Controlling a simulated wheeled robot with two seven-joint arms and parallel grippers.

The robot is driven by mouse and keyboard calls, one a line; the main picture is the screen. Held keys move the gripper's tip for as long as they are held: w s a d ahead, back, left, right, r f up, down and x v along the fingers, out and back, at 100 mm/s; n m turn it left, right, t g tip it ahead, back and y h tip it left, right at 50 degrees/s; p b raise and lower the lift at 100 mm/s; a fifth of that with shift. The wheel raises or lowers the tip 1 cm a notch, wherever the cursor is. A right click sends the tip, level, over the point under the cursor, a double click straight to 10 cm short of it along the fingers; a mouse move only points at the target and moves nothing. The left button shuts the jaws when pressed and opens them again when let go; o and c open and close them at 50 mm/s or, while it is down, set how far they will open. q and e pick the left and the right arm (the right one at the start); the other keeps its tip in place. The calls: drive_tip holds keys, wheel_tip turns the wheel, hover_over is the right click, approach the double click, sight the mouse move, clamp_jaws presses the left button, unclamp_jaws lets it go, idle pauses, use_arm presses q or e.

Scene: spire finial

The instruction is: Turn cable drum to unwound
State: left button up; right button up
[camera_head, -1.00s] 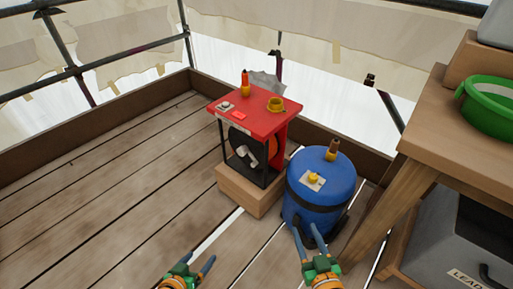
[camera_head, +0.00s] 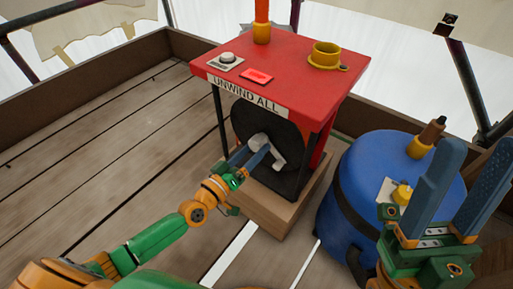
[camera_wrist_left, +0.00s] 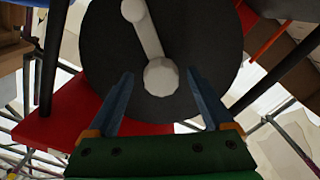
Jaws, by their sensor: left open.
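The cable drum is a black disc (camera_head: 252,118) under a red-topped stand labelled "UNWIND ALL". A pale grey crank with a rounded knob (camera_head: 260,141) is on its face. My left gripper (camera_head: 254,153) is open in front of the drum, at the crank. In the left wrist view the open fingers (camera_wrist_left: 160,74) flank one round end of the crank (camera_wrist_left: 160,78), with gaps on both sides; the bar runs up and left to its other end. I cannot tell whether the fingers reach around that end in depth. My right gripper (camera_head: 455,185) is open and empty at the right, in front of the blue barrel.
The red top (camera_head: 290,85) carries a white button (camera_head: 228,58), a lit red panel (camera_head: 257,76), a yellow cup (camera_head: 325,55) and an orange beacon (camera_head: 262,25). A blue barrel (camera_head: 360,175) stands close on the right. The plank floor (camera_head: 100,150) at the left is clear.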

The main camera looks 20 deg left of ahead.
use_arm(q)
drive_tip(key=shift+x, duration=0.9)
clamp_jaws()
drive_tip(key=shift+m, duration=0.3)
